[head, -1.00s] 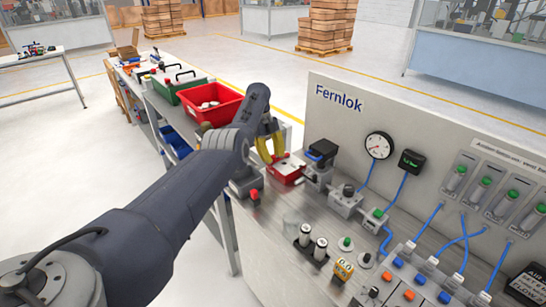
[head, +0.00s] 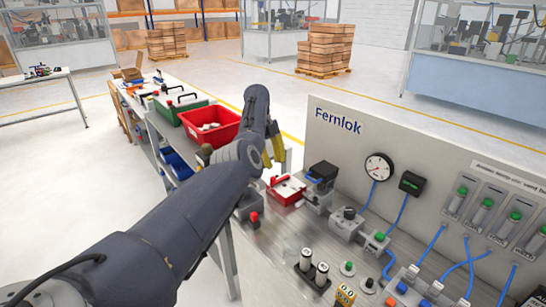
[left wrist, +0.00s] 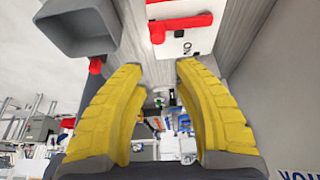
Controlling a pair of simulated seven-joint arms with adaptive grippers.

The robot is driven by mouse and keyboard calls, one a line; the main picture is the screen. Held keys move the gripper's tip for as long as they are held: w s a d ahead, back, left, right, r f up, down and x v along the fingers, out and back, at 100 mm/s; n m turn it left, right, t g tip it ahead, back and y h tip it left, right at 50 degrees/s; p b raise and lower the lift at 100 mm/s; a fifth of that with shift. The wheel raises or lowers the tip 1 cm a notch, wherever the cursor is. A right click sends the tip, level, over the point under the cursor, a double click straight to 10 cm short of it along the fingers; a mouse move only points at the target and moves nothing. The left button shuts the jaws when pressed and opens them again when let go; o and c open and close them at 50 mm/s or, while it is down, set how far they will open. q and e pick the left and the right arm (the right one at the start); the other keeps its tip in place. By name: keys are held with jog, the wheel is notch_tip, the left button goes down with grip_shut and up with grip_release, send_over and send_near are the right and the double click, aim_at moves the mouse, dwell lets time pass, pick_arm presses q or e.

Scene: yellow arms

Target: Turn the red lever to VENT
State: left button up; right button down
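The red lever (head: 281,180) lies on the white top of a small red-sided block (head: 288,194) on the bench, left of the Fernlok panel. In the left wrist view the lever (left wrist: 182,27) shows near the top, lying across the white plate (left wrist: 195,42), with a round hub at its left end. My left gripper (head: 273,160) is above and slightly left of the block, apart from the lever. Its yellow fingers (left wrist: 158,75) are spread with nothing between them. Any VENT lettering is too small to read. My right gripper is not in view.
A grey box with a red knob (head: 254,217) stands left of the block. A black-topped valve unit (head: 322,174) stands close on its right, before the panel (head: 335,135). A red bin (head: 212,125) stands on the side bench behind. The bench front is partly clear.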

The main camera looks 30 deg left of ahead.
pick_arm(q)
jog(key=shift+w+r, duration=0.1)
jog(key=shift+r, duration=0.9)
jog(key=shift+r, duration=0.2)
